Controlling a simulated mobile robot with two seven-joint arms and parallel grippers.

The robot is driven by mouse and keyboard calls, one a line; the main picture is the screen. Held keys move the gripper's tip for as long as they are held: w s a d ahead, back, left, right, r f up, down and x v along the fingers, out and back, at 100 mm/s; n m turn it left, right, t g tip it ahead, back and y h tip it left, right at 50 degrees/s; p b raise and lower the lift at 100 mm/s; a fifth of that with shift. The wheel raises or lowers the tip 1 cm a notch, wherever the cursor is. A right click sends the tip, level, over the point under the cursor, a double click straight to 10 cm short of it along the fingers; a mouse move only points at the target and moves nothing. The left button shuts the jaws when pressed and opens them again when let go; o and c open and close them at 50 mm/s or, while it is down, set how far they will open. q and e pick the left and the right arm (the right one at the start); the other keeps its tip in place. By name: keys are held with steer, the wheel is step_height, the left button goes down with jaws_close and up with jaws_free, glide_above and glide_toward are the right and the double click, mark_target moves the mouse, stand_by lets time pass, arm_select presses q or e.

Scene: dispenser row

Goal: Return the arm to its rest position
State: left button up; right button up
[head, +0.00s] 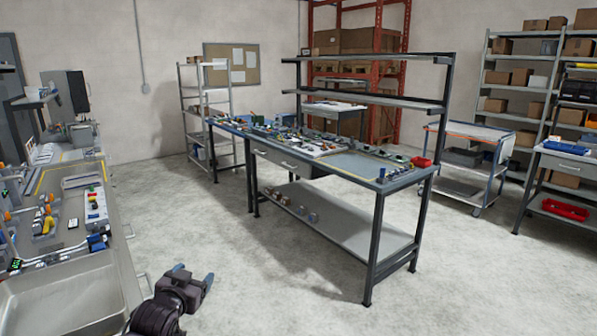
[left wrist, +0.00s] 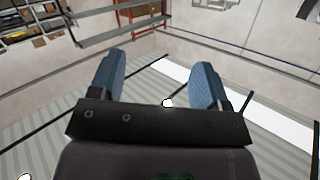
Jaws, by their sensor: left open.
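My left gripper (head: 193,277) shows at the bottom of the head view, with dark arm links and blue fingertips. It is above the pale floor, just right of the grey counter at the left. In the left wrist view its two blue fingers (left wrist: 158,85) stand wide apart with nothing between them. My right gripper is in neither view.
A grey counter (head: 128,258) with a metal tray (head: 62,300) and dispensers is at the left. A workbench (head: 352,168) covered with small parts stands mid-room. A cart (head: 470,160) and shelves (head: 490,75) are at the right. The floor (head: 280,285) between counter and workbench is clear.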

arm_select(q)
steer(key=s+a+f+n+g, duration=0.1)
steer(key=s+f, duration=0.6)
steer(key=s, duration=0.4)
steer(key=s+f+g+y, duration=0.1)
steer(key=s+f+g, duration=0.1)
steer(key=s+f, duration=0.5)
steer(key=s+a+f+n+g, duration=0.1)
steer(key=s+f, duration=0.6)
steer(key=s, duration=1)
steer(key=shift+a+f+n+y+b, duration=0.2)
steer(key=shift+a+n+y+b, duration=0.1)
steer(key=shift+y+b, duration=0.1)
